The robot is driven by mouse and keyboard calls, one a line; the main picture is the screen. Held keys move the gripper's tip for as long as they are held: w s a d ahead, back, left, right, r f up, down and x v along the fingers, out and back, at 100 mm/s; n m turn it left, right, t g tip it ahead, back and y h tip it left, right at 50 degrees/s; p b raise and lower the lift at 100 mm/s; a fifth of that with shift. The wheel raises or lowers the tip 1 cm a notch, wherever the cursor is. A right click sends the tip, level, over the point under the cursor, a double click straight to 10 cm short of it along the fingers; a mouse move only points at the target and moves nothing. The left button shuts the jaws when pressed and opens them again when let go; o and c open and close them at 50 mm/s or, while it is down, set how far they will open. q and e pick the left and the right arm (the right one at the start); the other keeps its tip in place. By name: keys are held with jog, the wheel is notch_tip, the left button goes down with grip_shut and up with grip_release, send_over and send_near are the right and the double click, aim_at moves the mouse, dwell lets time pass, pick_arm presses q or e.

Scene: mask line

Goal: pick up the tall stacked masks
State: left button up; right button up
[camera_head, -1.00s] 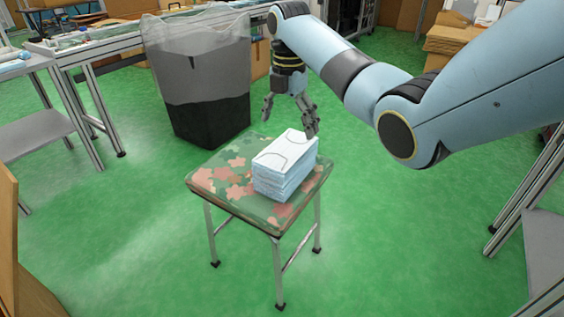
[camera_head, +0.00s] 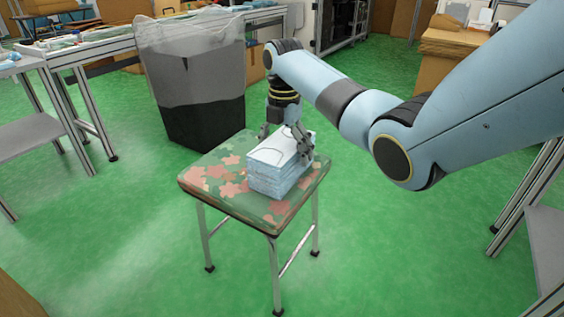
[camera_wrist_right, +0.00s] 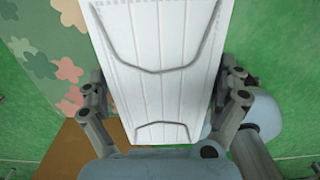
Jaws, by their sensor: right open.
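The tall stack of masks (camera_head: 279,172) is light blue and white and stands upright on a stool with a flowered green and pink top (camera_head: 215,178). In the right wrist view the white top mask of the stack (camera_wrist_right: 158,62) fills the middle. My right gripper (camera_head: 287,142) is open, low at the far end of the stack. Its fingers show in the right wrist view (camera_wrist_right: 163,105), one on each side of the stack. I cannot tell whether they touch it. The stack partly hides the fingers in the head view. My left gripper is not in view.
A grey and black bin (camera_head: 196,85) with a clear liner stands behind the stool. A metal-framed table (camera_head: 95,48) is at the back left, and cardboard boxes (camera_head: 448,60) are at the back right. Green floor around the stool is clear.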

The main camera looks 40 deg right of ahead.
jog(key=c, duration=1)
jog(key=shift+c, duration=0.3)
jog(key=shift+r, duration=0.15)
